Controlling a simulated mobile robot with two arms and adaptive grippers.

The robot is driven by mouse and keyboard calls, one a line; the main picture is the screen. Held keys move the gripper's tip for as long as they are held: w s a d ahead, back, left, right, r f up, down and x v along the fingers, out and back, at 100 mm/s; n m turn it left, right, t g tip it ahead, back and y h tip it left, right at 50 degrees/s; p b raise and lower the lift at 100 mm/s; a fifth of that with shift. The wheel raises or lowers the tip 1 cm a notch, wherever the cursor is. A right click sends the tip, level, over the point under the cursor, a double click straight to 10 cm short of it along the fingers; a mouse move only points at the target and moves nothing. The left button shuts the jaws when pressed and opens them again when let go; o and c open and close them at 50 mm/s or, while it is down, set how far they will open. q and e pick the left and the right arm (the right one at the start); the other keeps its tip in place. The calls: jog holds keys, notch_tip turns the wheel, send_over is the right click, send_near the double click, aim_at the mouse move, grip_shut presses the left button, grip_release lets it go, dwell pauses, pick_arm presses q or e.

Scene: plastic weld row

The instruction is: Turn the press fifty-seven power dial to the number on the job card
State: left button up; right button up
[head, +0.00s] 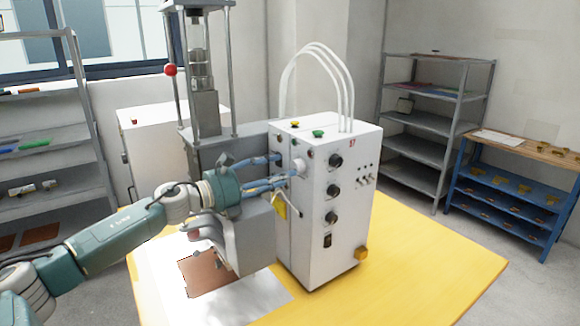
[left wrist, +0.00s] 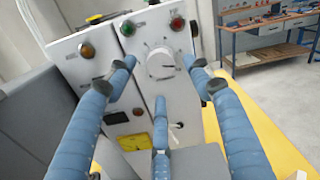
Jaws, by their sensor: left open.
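The white press box (head: 330,215) bears a red number that looks like 57. On its left-hand face is a round white dial (head: 300,166) with a pointer knob; in the left wrist view the dial (left wrist: 160,64) has scale marks around it, too small to read. My left gripper (head: 284,170) is open in front of that face. In the left wrist view its blue fingers (left wrist: 160,75) spread left, right and below the dial, with the dial showing between the tips. I cannot tell whether any finger touches it. No job card can be made out for certain. My right gripper is out of view.
Green (left wrist: 177,23), red and orange lamps or buttons surround the dial. A yellow label (left wrist: 135,143) sits lower on the face. The grey press column (head: 205,118) stands left. The yellow table (head: 430,262) is clear at right. A white sheet (head: 500,137) lies on the blue bench.

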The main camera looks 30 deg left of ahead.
aim_at(294, 168)
pick_arm(q)
jog(key=x, duration=0.1)
jog(key=p+x, duration=0.1)
jog(key=shift+w+d+r, duration=0.1)
jog(key=shift+w+r, duration=0.1)
jog(key=shift+r, duration=0.05)
jog(key=shift+w+d+f+p, duration=0.2)
jog(key=shift+w+d+p, duration=0.15)
jog(key=shift+w+p, duration=0.25)
jog(key=c, duration=1.2)
